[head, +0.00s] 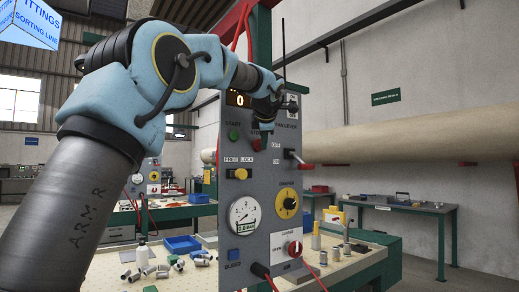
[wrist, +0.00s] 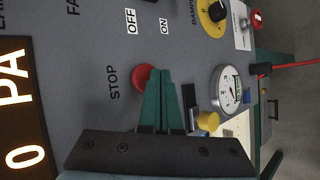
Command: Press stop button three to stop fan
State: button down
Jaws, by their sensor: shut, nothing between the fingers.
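A grey control panel (head: 225,205) stands upright in front of me. Its red stop button (wrist: 143,77), beside the STOP label, shows in the wrist view, partly covered by my gripper's fingers. In the head view my gripper (head: 264,137) hangs in front of the panel and hides most of this button. My gripper's green fingers (wrist: 160,72) are shut and empty, their tips over the button's edge. I cannot tell whether they touch it. A display (wrist: 20,100) reads 0 PA. No number three shows by the button. The fan itself is not seen.
Near the button are a green start button (head: 234,134), a yellow knob (head: 240,174), a lever (head: 290,154), a yellow dial (head: 287,203) and a gauge (head: 244,215). Below, a table (head: 340,268) holds several metal fittings and a blue bin.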

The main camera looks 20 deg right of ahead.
jog(key=shift+s, duration=0.15)
jog(key=shift+s+d+b, duration=0.25)
jog(key=shift+s+b, duration=0.5)
jog(key=shift+s, duration=0.5)
jog(key=shift+s+d+b, duration=0.25)
jog(key=shift+s+b, duration=0.45)
jog(key=shift+s, duration=0.5)
